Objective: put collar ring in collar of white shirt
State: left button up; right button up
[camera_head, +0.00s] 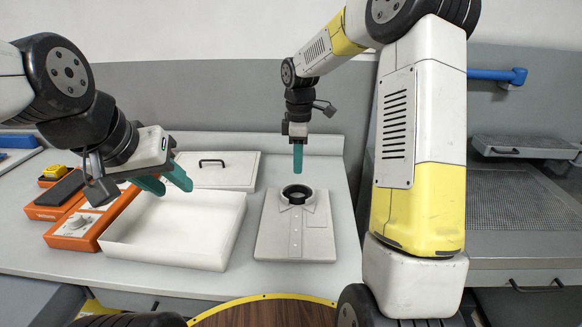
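The white shirt (280,235) lies folded flat on the counter, with its collar standing up at the far end. A black ring, which looks like the collar ring (297,197), sits inside the collar opening. My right gripper (298,170) hangs upright, a little above and behind the collar, apart from it. Its teal fingers show edge-on as one strip, so I cannot tell whether they are apart. My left gripper (173,189) is over the white tray, its two teal fingers spread, with nothing seen between them.
The open white tray (165,265) stands left of the shirt and looks empty. An orange device (80,242) is beside it. A white lidded box (225,180) with a black handle is behind. A grey mesh surface (520,210) lies at right, past my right arm.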

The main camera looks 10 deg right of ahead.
jog(key=s+d+r+m+t, duration=0.25)
jog(key=s+r+m, duration=0.45)
jog(key=s+r, duration=0.55)
jog(key=s+m+t+y, duration=0.2)
jog(key=s+m, duration=0.6)
jog(key=s, duration=0.5)
jog(key=shift+s+a+r+t, duration=0.15)
jog(key=shift+s+t, duration=0.1)
jog(key=shift+t, duration=0.6)
